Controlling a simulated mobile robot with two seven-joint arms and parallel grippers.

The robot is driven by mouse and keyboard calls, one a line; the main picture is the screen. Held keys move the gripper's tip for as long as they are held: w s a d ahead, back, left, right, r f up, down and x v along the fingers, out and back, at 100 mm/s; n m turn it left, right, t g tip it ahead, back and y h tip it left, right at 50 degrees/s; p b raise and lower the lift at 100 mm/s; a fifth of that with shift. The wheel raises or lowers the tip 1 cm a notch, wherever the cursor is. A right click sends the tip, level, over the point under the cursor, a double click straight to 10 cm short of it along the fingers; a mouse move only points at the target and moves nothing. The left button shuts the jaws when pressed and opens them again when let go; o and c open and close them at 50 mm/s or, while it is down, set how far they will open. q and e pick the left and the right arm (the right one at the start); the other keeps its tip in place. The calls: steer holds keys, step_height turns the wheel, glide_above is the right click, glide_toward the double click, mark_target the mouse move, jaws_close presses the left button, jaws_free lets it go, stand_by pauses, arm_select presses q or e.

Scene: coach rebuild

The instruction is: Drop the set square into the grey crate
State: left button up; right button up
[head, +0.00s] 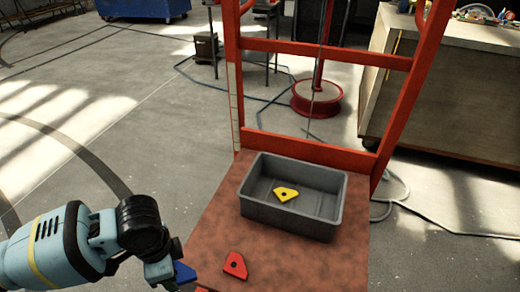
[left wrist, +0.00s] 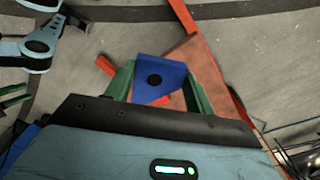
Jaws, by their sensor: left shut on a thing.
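The grey crate (head: 292,219) stands on the brown-red seat of a red frame. A yellow plate with a dark hole (head: 285,194) lies inside it. My left gripper (head: 172,272) is at the seat's near left, left of and nearer than the crate, and shut on a blue plate (head: 185,272). In the left wrist view the blue plate (left wrist: 160,70), with its dark hole, sits between the green fingers of the gripper (left wrist: 160,88). A red plate of similar kind (head: 235,265) lies on the seat in front of the crate.
The red frame (head: 310,148) rises behind the crate. The seat (head: 222,222) has bare room left of the crate. A wooden cabinet (head: 445,95) stands at the right. A red round base (head: 317,100) and cables lie on the floor behind.

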arm_select(q)
step_height(320, 180, up, 16)
steer(key=w+a+n, duration=0.2)
steer(key=n, duration=1.2)
steer(key=shift+a, duration=0.2)
steer(key=shift+w+f, duration=0.1)
steer(key=shift+w, duration=0.05)
